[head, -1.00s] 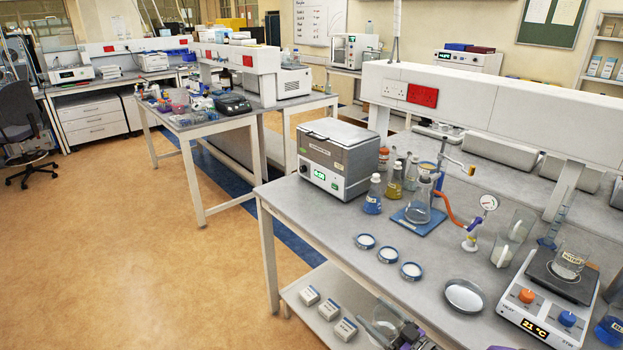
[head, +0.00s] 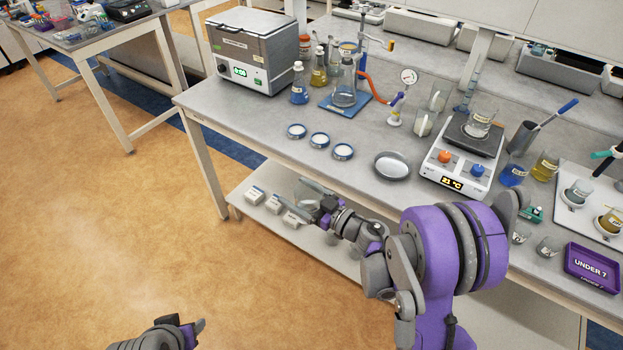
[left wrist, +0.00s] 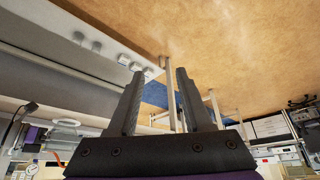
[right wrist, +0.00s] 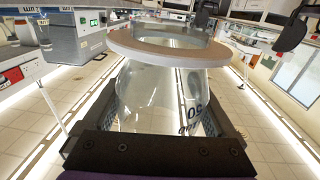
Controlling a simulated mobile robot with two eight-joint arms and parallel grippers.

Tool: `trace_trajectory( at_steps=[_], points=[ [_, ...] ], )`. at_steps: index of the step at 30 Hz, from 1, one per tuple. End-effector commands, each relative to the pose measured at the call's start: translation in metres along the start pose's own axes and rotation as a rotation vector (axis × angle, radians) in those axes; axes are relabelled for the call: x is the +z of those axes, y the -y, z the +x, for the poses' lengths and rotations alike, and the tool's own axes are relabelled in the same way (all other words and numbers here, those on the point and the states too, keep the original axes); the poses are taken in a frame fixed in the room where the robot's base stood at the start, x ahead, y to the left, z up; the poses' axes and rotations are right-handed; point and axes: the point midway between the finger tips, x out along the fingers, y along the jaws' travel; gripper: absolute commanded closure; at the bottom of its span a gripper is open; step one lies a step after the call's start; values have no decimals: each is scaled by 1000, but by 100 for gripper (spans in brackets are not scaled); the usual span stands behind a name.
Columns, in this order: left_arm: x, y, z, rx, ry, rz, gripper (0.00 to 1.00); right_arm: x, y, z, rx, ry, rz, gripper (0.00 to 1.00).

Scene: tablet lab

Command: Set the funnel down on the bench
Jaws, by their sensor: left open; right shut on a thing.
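My right gripper (head: 308,203) is shut on the funnel, a clear glass piece with a wide tan rim and dark markings. The funnel fills the middle of the right wrist view (right wrist: 150,90), rim up, between the fingers. The bench (head: 270,120) has a grey top. My left gripper (head: 200,327) is open and empty, low over the floor; its parted fingers show in the left wrist view (left wrist: 160,78).
On the bench stand a filter flask (head: 344,92) on a blue base, a grey box instrument (head: 250,55), several small dishes (head: 319,140), a round shallow dish (head: 392,166) and a hotplate (head: 463,158). Bare bench top lies left of the small dishes. White boxes (head: 273,203) sit on the lower shelf.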

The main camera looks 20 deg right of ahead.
Motion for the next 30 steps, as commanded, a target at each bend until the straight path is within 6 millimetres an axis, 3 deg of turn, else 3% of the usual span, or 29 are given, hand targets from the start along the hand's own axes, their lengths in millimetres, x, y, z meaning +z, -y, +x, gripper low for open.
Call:
trace_trajectory(
  at_steps=[9,10,12,16,20,30],
  points=[
    [0,0,0,0,0,0,50,14,53,28,-339,-15,1,64],
    [0,0,0,0,0,0,50,15,56,30,-356,-16,1,64],
    [-1,0,0,0,1,0,60,16,61,32,-386,-17,1,64],
    [-13,-4,-4,7,14,9,60,16,64,33,-405,-18,1,64],
    [-45,-15,-13,22,50,33,60,16,64,32,-405,-18,0,64],
    [-158,-69,-29,70,199,131,60,16,63,32,-403,-18,0,64]
  ],
)
